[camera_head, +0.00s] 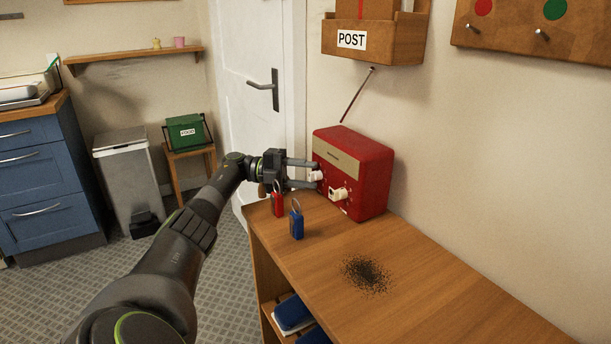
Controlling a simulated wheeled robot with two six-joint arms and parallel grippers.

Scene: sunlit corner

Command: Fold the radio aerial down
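The red radio (366,172) stands on the wooden cabinet top against the wall. Its thin aerial (356,96) rises from behind the top, tilted up and to the right, with a dark tip near the underside of the post box. Two white knobs are on the radio's front, a left one (314,176) and a right one (338,194). My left gripper (312,174) is in front of the radio's left side, well below the aerial. Its fingers are apart, with the left knob showing near the tips; I cannot tell whether they touch it. My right gripper is not in view.
A red padlock (277,203) and a blue padlock (296,224) stand on the cabinet top (430,290) near its left edge. Dark grains (366,273) are spilled there. The wooden post box (372,40) hangs above the radio. A white door (245,105) is behind.

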